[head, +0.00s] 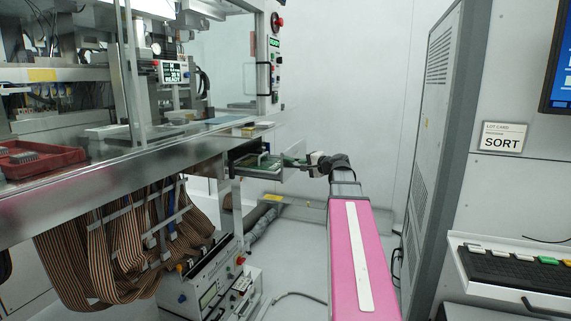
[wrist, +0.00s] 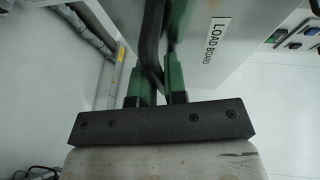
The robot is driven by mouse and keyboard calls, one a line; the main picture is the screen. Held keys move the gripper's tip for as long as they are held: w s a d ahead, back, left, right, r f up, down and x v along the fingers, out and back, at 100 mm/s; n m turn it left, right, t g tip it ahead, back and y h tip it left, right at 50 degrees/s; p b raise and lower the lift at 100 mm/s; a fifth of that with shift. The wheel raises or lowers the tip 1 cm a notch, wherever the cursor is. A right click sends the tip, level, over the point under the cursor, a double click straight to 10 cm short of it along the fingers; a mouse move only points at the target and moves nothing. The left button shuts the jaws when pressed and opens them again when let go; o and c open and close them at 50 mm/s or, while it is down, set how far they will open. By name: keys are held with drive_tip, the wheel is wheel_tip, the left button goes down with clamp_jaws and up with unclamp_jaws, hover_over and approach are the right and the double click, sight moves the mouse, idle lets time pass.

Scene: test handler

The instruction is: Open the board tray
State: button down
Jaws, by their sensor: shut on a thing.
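The board tray (head: 283,173) is a grey drawer under the machine's deck. In the head view it stands partly out, with a green board showing inside. Its front panel, labelled LOAD BOARD, fills the upper middle of the wrist view (wrist: 228,62). A dark bar handle (wrist: 152,45) runs up the wrist view on this panel. My gripper (head: 308,160) is at the tray's front. Its green fingers (wrist: 158,84) are shut on the handle, one on each side. The handle's far end and the fingertips are partly hidden.
The test machine with its metal deck (head: 120,150) is on the left, with striped ribbon cables (head: 130,240) hanging below. Instrument boxes (head: 215,290) stand on the floor under it. A tall grey cabinet (head: 435,150) is close on the right. The floor between is mostly clear.

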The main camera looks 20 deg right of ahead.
drive_tip(key=s+d, duration=1)
drive_tip(key=d, duration=0.4)
drive_tip(key=shift+s, duration=0.1)
drive_tip(key=c, duration=1.5)
unclamp_jaws()
drive_tip(key=shift+o, duration=0.2)
drive_tip(key=v, duration=1)
drive_tip(key=shift+s+d, duration=0.25)
drive_tip(key=shift+s, duration=0.05)
